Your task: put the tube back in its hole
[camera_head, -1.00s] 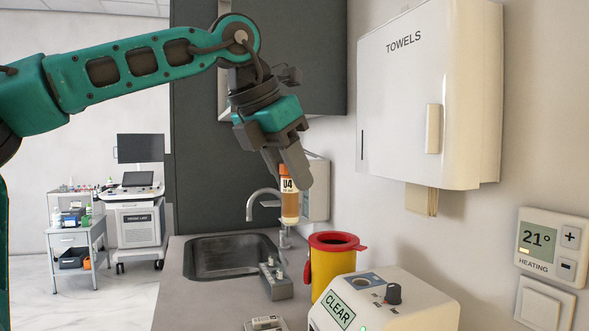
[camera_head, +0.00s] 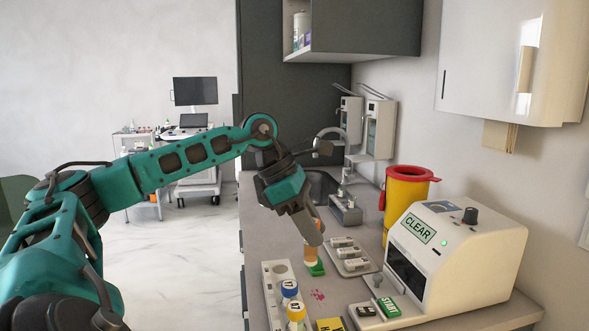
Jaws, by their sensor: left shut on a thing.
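My left gripper (camera_head: 312,238) is shut on a tube (camera_head: 311,256) over the counter, seen from behind and above. The tube's amber lower part shows below the fingers, and a bit of orange shows beside them; its label is hidden. A pale rack (camera_head: 273,284) with holes lies on the counter just left of and nearer than the tube. A blue-capped tube (camera_head: 289,288) and a yellow-capped tube (camera_head: 297,311) stand near its right side. I cannot tell which hole is the held tube's own. My right gripper is not in view.
A small green item (camera_head: 317,269) sits by the tube's lower end. A grey tray (camera_head: 349,256) lies just right, with a white CLEAR machine (camera_head: 455,262) and a yellow bin (camera_head: 404,203) beyond. A pink splash (camera_head: 318,296) marks the counter. Small labelled blocks (camera_head: 388,307) lie in front.

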